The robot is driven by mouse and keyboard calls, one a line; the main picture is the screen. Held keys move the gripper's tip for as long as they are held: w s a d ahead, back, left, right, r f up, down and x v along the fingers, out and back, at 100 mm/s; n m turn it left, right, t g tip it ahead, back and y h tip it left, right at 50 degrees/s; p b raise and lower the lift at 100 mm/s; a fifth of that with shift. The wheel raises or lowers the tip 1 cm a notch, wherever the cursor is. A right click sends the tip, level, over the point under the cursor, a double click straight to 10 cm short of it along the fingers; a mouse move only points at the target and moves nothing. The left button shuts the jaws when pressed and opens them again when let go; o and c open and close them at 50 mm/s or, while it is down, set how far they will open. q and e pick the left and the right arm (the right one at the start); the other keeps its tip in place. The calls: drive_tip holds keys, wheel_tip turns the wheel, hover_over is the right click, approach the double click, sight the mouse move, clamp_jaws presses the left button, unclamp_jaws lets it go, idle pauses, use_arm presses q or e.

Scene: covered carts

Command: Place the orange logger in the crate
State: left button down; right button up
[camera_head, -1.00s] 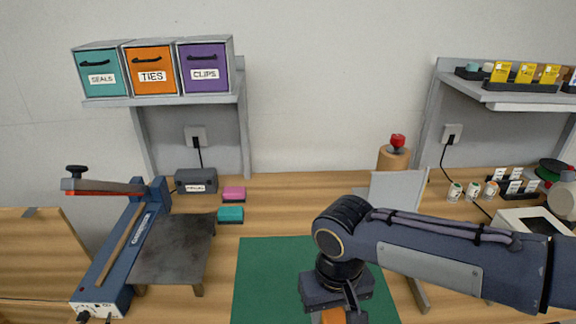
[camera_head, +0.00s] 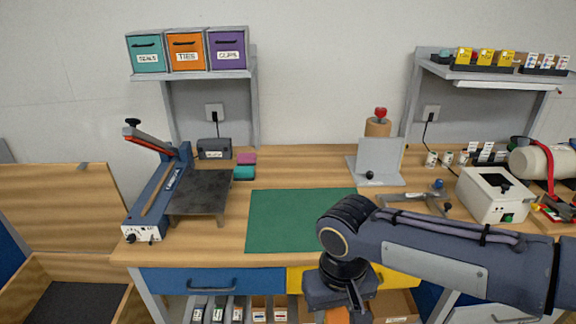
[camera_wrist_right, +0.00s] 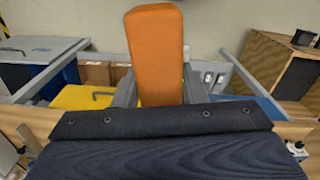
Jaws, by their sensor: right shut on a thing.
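My right gripper (camera_head: 337,312) hangs at the bottom of the head view, in front of the workbench. It is shut on the orange logger, whose orange body (camera_wrist_right: 155,50) stands out between the fingers in the right wrist view. In the head view only a small orange part shows at the lower edge. The wooden crate (camera_head: 80,268) is at the lower left, left of the bench, with its raised wooden lid (camera_head: 60,205) behind it. Its visible dark floor looks empty; its front is cut off. The gripper is well to the right of the crate. My left gripper is out of view.
The workbench (camera_head: 285,168) carries a green mat (camera_head: 295,220), a blue sealer-like machine (camera_head: 160,195) and a white device (camera_head: 490,195). Below are a blue drawer (camera_head: 215,280), a yellow drawer (camera_head: 400,278) and a shelf of small boxes. Open space lies before the bench.

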drive_tip(key=shift+d+f, duration=0.15)
drive_tip(key=shift+f, duration=0.1)
drive_tip(key=w+d+f+m, duration=0.1)
drive_tip(key=w+d+f, duration=0.4)
drive_tip(key=f, duration=0.4)
drive_tip(key=w+d+f+m, duration=0.1)
drive_tip(key=w+d+f, duration=0.5)
drive_tip(key=f, duration=0.3)
drive_tip(key=shift+w+d+f, duration=0.25)
drive_tip(key=shift+d+f, duration=0.05)
drive_tip(key=shift+d, duration=0.1)
